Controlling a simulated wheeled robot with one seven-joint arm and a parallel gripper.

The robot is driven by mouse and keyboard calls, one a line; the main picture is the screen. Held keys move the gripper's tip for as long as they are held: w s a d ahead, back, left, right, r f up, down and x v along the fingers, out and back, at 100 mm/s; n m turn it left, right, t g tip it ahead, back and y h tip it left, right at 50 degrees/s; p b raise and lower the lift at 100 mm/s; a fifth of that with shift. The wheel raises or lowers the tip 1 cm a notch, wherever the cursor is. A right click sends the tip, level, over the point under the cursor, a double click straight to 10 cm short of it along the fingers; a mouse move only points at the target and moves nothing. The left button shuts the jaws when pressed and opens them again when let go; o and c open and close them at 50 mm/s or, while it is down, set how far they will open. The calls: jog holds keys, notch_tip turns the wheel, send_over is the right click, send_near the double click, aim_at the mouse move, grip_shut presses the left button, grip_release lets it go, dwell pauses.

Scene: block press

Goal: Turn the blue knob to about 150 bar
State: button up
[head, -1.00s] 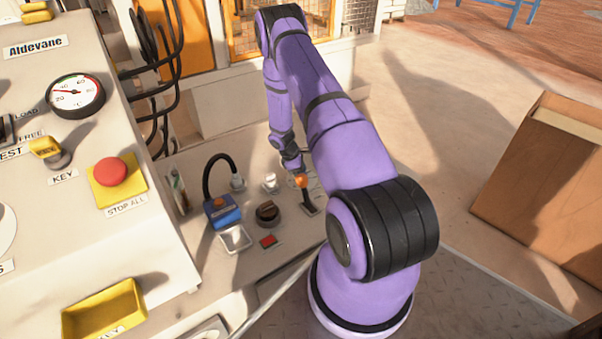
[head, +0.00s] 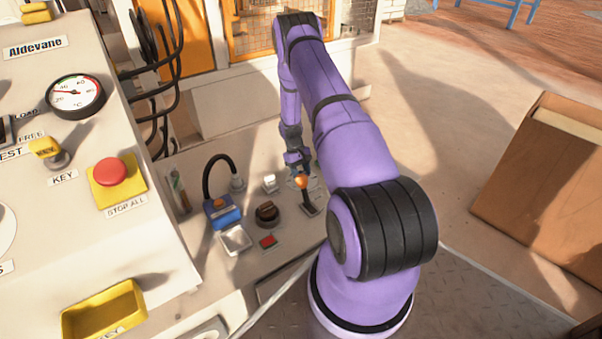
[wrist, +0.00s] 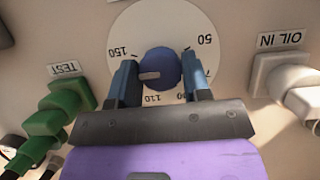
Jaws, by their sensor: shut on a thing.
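In the wrist view the blue knob (wrist: 163,62) sits on a white round dial (wrist: 165,22) whose printed numbers appear upside down. My gripper (wrist: 159,68) is shut on the knob, one blue finger at each side. The knob's white mark points left, between the 110 and the 150 labels. My fingers cover part of the dial. In the head view my gripper (head: 298,165) is low over the panel behind an orange-topped lever (head: 301,182). The knob cannot be made out there.
A green fitting (wrist: 52,115) marked TEST stands left of my gripper in the wrist view, and a pale OIL IN fitting (wrist: 290,80) stands right. In the head view a black knob (head: 266,213), a red button (head: 268,241) and a blue connector (head: 221,212) are near the lever.

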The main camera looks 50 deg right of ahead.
jog(key=shift+m+t+y, duration=0.3)
jog(key=shift+m+y, duration=0.5)
jog(key=shift+m, duration=1.4)
jog(key=o, duration=0.9)
jog(key=v, duration=1.1)
jog(key=shift+f, duration=0.15)
